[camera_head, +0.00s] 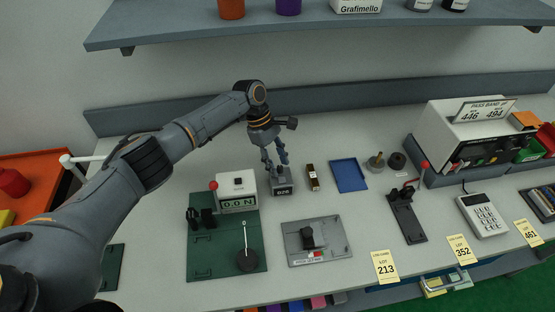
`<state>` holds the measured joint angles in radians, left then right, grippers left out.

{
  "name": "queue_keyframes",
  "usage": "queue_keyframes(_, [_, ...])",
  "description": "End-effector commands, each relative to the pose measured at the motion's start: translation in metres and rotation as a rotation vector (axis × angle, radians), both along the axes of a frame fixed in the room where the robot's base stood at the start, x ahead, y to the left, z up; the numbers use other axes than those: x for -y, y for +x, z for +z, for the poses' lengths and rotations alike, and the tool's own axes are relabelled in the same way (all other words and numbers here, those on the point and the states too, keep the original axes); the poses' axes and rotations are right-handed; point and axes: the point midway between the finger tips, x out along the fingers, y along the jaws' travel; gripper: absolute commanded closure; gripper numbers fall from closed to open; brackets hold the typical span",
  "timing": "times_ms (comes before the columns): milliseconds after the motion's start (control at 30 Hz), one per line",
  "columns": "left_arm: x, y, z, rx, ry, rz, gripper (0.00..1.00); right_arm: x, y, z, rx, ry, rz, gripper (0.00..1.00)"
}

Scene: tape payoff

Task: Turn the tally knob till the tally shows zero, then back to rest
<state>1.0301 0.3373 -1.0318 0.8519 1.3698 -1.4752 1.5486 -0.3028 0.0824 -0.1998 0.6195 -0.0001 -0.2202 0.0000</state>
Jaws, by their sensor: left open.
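The tally (283,190) is a small dark grey block on the pale bench, left of centre, with a short number on its front that is too small to read surely. My left gripper (276,169) points down right over it, fingers apart. Its fingertips are close to the top of the tally, and they hide the knob. I cannot tell whether the fingers touch it. My right gripper is out of view.
A white box reading about 0.00 N (237,191) stands close left on a green plate (205,262). A small brown-black block (312,177) and a blue tray (349,175) lie to the right. A grey plate with a black clamp (330,250) lies in front.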

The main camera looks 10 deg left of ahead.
Motion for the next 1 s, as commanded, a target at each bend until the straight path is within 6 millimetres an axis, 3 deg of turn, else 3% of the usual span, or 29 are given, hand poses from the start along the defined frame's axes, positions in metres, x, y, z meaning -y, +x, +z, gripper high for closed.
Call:
queue_keyframes(300, [0.0013, -0.0002, -0.0030, 0.001, 0.000, -0.001, 0.60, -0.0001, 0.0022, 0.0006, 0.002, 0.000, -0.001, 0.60])
queue_keyframes(500, [0.0010, -0.0001, -0.0028, 0.002, 0.000, -0.001, 0.98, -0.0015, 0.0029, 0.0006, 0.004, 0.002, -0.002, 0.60])
queue_keyframes(533, [0.0010, -0.0001, -0.0028, 0.002, 0.000, -0.001, 1.00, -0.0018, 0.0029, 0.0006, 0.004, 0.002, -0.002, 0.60])
queue_keyframes(1000, [0.0020, 0.0010, -0.0043, 0.002, -0.001, -0.078, 1.00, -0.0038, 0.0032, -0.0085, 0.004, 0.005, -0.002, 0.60])
